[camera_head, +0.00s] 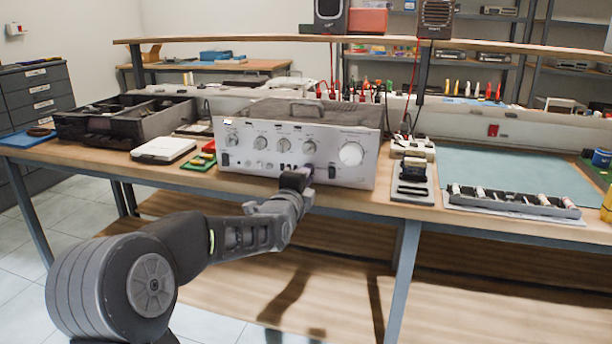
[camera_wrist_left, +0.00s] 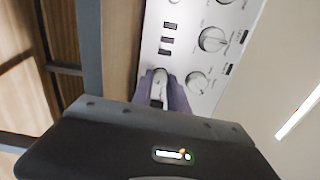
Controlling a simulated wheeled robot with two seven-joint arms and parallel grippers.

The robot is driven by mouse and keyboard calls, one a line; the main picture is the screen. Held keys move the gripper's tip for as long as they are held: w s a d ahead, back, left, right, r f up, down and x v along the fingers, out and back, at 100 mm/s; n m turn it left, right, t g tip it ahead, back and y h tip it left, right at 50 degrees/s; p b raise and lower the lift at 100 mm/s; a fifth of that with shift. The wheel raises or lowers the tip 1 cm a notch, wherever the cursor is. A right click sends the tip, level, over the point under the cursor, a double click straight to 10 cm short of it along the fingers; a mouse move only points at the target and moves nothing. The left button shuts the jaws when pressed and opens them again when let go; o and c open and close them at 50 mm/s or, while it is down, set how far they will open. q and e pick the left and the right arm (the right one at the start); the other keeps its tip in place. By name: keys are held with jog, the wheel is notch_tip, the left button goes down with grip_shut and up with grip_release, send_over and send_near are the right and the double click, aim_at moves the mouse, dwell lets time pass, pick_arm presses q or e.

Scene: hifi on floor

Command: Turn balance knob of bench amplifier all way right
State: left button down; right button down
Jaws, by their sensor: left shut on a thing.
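The silver bench amplifier (camera_head: 230,176) stands on the workbench with its front panel facing me. The panel has an upper row of round knobs and a large dial (camera_head: 350,153) at the right, with smaller controls below. My left gripper (camera_head: 299,175) is at the lower middle of the panel. In the left wrist view its fingers (camera_wrist_left: 161,90) sit on both sides of a small silver knob (camera_wrist_left: 160,78) and are shut on it. A larger knob (camera_wrist_left: 212,40) and another knob (camera_wrist_left: 197,80) show beside it. The labels are too blurred to read, and the knob's turn angle is unclear.
A black open bin (camera_head: 110,128) and a white device (camera_head: 163,150) stand left of the amplifier. A charger-like unit (camera_head: 412,170) and a grey rack of small parts (camera_head: 510,200) lie to the right. The bench's front edge runs just below the amplifier.

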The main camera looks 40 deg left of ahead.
pick_arm(q)
jog(key=m+p, duration=0.1)
jog(key=m, duration=0.3)
jog(key=shift+f+m, duration=0.1)
jog(key=shift+m, duration=0.3)
jog(key=c, duration=1.3)
grip_release()
jog(key=v, duration=0.7)
jog(key=shift+s+d+p, duration=0.15)
jog(key=shift+s+p, duration=0.25)
jog(key=shift+p, duration=0.05)
